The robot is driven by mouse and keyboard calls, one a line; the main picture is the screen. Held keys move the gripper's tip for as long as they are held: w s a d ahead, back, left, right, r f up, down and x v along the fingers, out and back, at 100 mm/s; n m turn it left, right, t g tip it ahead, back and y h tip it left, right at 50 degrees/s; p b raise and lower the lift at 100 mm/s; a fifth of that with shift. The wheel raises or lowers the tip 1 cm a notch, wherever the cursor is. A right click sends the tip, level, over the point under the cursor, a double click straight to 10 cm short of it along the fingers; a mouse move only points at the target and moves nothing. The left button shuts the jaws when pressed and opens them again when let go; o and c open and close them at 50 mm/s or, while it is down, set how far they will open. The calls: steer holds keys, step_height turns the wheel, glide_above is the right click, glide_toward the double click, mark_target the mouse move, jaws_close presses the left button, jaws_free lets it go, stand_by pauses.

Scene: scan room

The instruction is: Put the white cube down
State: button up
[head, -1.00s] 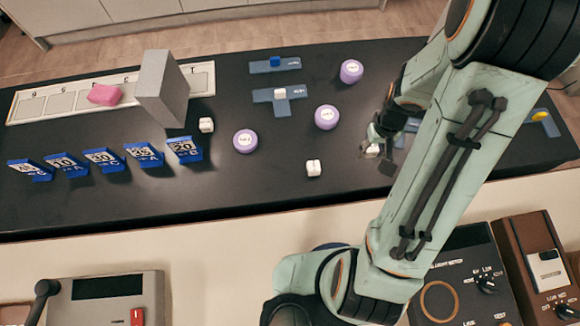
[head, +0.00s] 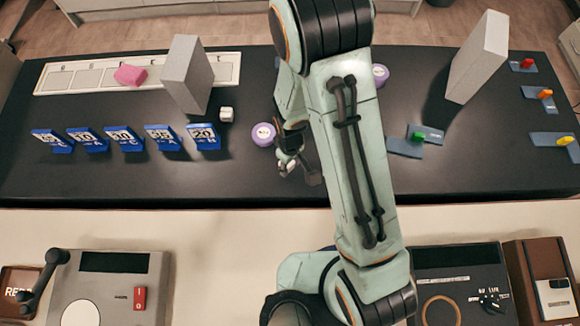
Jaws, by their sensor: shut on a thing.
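My gripper (head: 298,168) is low over the front middle of the black table and is shut on a white cube (head: 286,158). The cube is mostly hidden by the fingers, and only a small pale part shows. I cannot tell whether it touches the table top. Another white cube (head: 227,114) stands on the table to the left, beside the tall grey block. A purple round piece (head: 263,134) is just behind and left of the gripper.
Blue numbered signs (head: 124,138) stand in a row at left. A grey block (head: 187,75) stands by a pale strip (head: 85,77) with a pink piece (head: 130,74). Another grey block (head: 479,58) and blue cards (head: 405,147) are at right. My arm hides the table's middle.

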mark_target(291, 170)
steer(key=shift+f, duration=1.5)
steer(key=shift+f, duration=0.15)
steer(key=o, duration=0.9)
steer(key=shift+o, duration=0.2)
